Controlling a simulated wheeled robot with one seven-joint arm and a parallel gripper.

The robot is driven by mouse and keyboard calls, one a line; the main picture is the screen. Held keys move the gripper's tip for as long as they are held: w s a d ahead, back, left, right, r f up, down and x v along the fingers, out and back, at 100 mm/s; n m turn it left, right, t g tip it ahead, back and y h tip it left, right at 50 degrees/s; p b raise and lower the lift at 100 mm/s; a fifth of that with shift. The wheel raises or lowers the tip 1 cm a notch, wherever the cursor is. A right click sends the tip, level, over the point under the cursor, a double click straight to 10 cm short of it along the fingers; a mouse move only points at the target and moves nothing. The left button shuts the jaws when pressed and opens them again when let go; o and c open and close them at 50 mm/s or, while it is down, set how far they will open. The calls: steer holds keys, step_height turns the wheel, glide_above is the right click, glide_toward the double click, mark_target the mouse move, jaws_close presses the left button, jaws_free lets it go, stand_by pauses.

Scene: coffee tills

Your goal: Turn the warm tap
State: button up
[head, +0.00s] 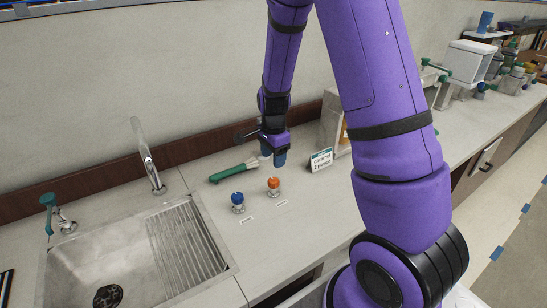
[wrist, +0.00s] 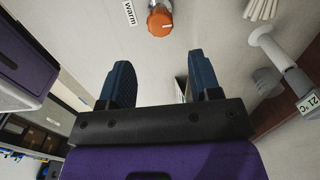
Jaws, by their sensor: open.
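The warm tap is an orange knob (head: 273,183) on a pale metal base on the counter, right of a blue knob (head: 238,198). In the wrist view the orange knob (wrist: 160,22) lies beyond the fingertips near the top, beside a label reading "warm" (wrist: 130,12). My gripper (head: 272,156) is behind the orange knob in the head view, apart from it and above the counter. Its two blue fingers (wrist: 164,70) are spread with nothing between them.
A green-handled brush (head: 232,172) lies just left of my gripper. A small sign (head: 321,159) stands to the right. A metal sink (head: 95,262) with a spout (head: 147,158) is at left. A "21°C" display (wrist: 309,103) shows at the wrist view's right edge.

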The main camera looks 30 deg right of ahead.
mark_target(273, 180)
steer(key=shift+d+f, duration=0.1)
steer(key=shift+f, duration=0.5)
step_height(273, 180, down, 9)
steer(key=shift+r, duration=0.25)
steer(key=c, duration=0.5)
steer(key=n, duration=0.3)
steer(key=shift+c, duration=0.2)
steer(key=n, duration=0.4)
steer(key=shift+w+n, duration=0.1)
steer(key=shift+n, duration=0.3)
steer(key=o, duration=0.3)
steer(key=shift+n, duration=0.4)
steer(key=o, duration=0.5)
